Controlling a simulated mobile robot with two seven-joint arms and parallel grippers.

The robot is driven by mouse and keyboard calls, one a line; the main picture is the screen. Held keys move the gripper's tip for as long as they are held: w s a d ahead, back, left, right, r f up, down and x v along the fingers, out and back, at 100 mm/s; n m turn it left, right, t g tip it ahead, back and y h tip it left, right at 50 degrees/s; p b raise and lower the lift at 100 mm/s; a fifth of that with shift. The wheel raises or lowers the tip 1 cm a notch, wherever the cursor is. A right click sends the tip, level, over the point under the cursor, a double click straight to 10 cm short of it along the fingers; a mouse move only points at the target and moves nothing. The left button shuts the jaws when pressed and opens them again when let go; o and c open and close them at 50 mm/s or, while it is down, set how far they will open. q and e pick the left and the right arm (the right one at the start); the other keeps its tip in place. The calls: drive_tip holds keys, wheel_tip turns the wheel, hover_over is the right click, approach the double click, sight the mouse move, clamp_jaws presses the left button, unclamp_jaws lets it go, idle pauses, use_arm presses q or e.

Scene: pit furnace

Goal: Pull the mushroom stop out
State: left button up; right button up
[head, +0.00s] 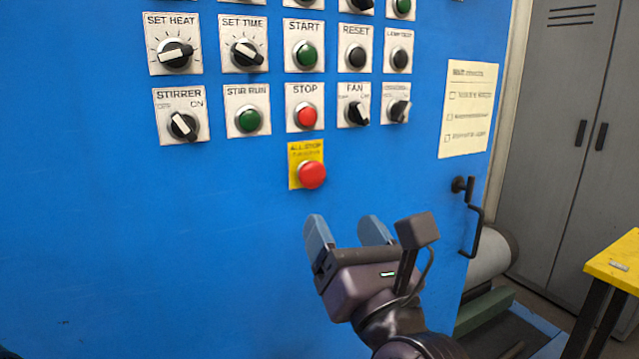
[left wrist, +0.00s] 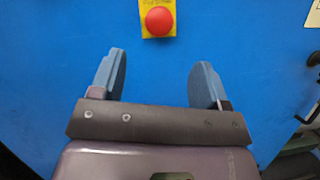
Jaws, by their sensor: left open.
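The mushroom stop (head: 312,175) is a red round button on a yellow plate (head: 295,179) marked ALL STOP, low on the blue panel. It also shows at the top middle of the left wrist view (left wrist: 159,21). My left gripper (head: 346,226) is open and empty, below the button in the head view, its two blue-grey fingers spread apart. In the left wrist view the fingertips (left wrist: 160,65) lie below the button, which sits about midway between them sideways. Nothing touches the button. My right gripper is not in view.
The red STOP button (head: 307,116) is just above the yellow plate, among rows of knobs and buttons. A paper notice (head: 468,108) and a black handle (head: 472,220) are at the panel's right. Grey lockers (head: 560,120) and a yellow table (head: 615,262) stand further right. The panel's lower left is bare.

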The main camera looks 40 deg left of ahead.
sight(315, 178)
use_arm(q)
drive_tip(key=x, duration=1)
drive_tip(key=shift+p, duration=0.35)
drive_tip(key=shift+c, duration=0.3)
